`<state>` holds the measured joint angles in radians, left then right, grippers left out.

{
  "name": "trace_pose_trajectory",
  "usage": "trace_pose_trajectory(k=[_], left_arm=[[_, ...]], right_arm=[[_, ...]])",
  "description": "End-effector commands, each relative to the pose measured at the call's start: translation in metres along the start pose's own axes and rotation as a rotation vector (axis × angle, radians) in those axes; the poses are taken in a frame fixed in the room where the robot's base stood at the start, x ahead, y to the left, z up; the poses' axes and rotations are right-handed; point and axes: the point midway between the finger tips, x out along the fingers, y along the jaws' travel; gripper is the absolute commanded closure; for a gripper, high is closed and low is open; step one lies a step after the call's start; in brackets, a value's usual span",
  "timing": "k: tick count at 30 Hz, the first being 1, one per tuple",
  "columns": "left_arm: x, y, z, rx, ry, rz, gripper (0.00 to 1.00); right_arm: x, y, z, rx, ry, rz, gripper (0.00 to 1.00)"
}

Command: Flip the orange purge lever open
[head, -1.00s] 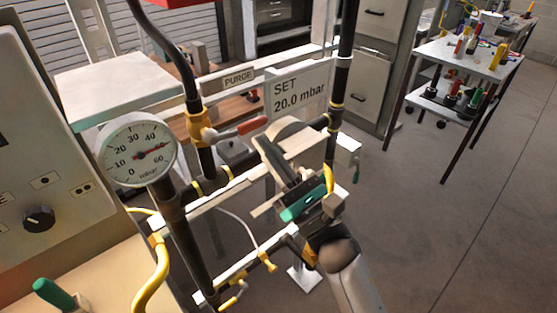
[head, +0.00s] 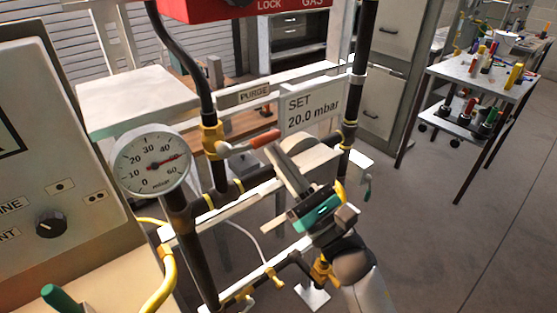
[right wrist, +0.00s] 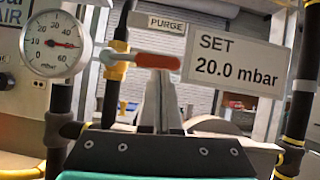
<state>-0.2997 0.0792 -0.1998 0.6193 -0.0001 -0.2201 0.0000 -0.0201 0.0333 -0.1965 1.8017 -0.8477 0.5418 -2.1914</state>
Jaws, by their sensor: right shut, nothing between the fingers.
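The orange purge lever (head: 258,139) sticks out to the right, near level and tilted slightly up, from its yellow valve (head: 212,138) on the dark upright pipe, below the PURGE label (head: 242,95). It also shows in the right wrist view (right wrist: 150,62). My right gripper (head: 270,152) is shut and empty, its fingers pointing up just below the lever's outer end. In the right wrist view its fingertips (right wrist: 158,76) overlap the underside of the orange grip; whether they touch cannot be told. My left gripper is not in view.
A pressure gauge (head: 152,162) stands left of the valve, its needle near 50. The SET 20.0 mbar sign (head: 312,107) hangs behind and right of the lever. Dark pipes and white rails surround the gripper. A cart with tools (head: 480,75) stands at far right; floor between is clear.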

Motion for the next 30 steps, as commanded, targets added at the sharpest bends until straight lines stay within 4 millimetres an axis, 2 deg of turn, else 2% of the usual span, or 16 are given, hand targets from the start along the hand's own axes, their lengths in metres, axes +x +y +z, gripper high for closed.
trace_pose_trajectory(k=[11, 30], left_arm=[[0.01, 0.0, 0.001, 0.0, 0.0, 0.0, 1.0], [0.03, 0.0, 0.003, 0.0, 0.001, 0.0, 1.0]], right_arm=[[0.006, -0.004, 0.012, -0.14, -0.006, 0.082, 1.0], [0.031, -0.003, 0.054, -0.664, -0.005, 0.382, 1.0]])
